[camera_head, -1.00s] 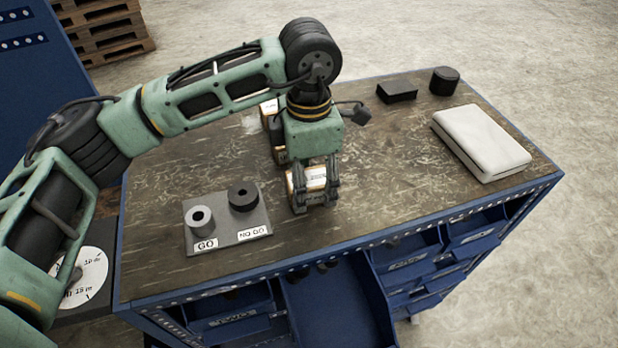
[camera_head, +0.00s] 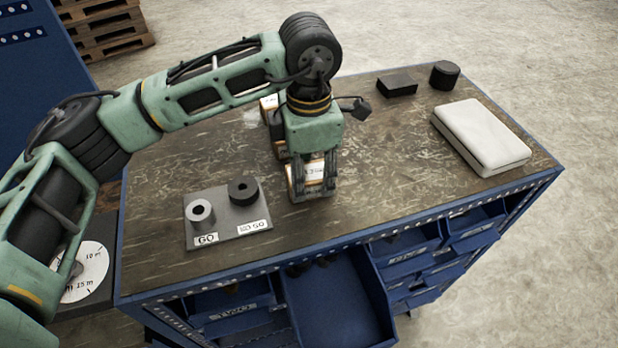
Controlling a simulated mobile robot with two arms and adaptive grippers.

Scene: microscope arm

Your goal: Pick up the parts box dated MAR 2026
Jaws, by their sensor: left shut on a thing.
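My left gripper (camera_head: 312,190) points down over the middle of the workbench and is shut on a small white and orange-brown box (camera_head: 315,170). The gripper's fingers and body cover much of this box, and its date label is too small to read. Another box of similar colours (camera_head: 269,104) stands behind the gripper, partly hidden by the arm. Something between the two is mostly hidden by the gripper. My right gripper does not show.
A grey plate (camera_head: 228,215) with two ring gauges and GO labels lies left of the gripper. A white case (camera_head: 481,137), a black block (camera_head: 397,85) and a black cylinder (camera_head: 445,75) sit at the right. An open blue drawer (camera_head: 335,300) juts out below the front edge.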

